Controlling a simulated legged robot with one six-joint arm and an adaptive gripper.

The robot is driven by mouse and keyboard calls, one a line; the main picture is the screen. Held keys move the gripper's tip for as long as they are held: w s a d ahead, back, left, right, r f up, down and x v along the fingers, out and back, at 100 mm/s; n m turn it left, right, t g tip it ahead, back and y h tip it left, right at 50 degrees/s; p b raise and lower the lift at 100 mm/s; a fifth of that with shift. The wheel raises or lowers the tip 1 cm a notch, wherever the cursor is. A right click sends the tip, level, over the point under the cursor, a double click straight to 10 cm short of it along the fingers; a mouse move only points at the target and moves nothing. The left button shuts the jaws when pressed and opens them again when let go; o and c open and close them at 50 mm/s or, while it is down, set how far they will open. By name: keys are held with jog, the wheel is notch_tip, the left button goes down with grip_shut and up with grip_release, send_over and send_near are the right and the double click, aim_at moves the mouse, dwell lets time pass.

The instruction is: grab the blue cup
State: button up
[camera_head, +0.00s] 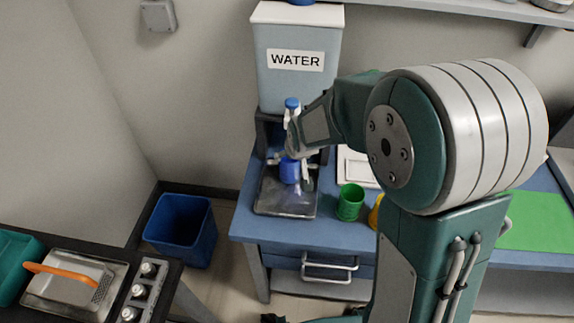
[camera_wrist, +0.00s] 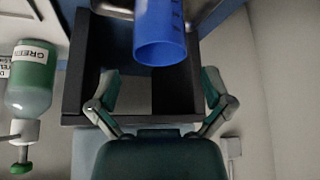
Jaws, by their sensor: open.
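The blue cup (camera_head: 289,171) is above the metal drip tray (camera_head: 270,203), below the water dispenser. In the wrist view the blue cup (camera_wrist: 161,38) is at top centre, its round rim toward the camera. My gripper (camera_wrist: 158,92) is open, with its fingers spread left and right. The cup lies just past the fingertips and between their lines, with no contact visible. In the head view my gripper (camera_head: 300,168) is close beside the cup and partly overlaps it.
The WATER dispenser (camera_head: 297,85) stands behind. A green cup (camera_head: 350,203) and a partly hidden yellow cup (camera_head: 375,216) are right of the tray. A blue bin (camera_head: 181,229) stands on the floor. A green bottle (camera_wrist: 32,80) shows left in the wrist view.

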jog(key=shift+x, duration=3.9)
jog(key=c, duration=1)
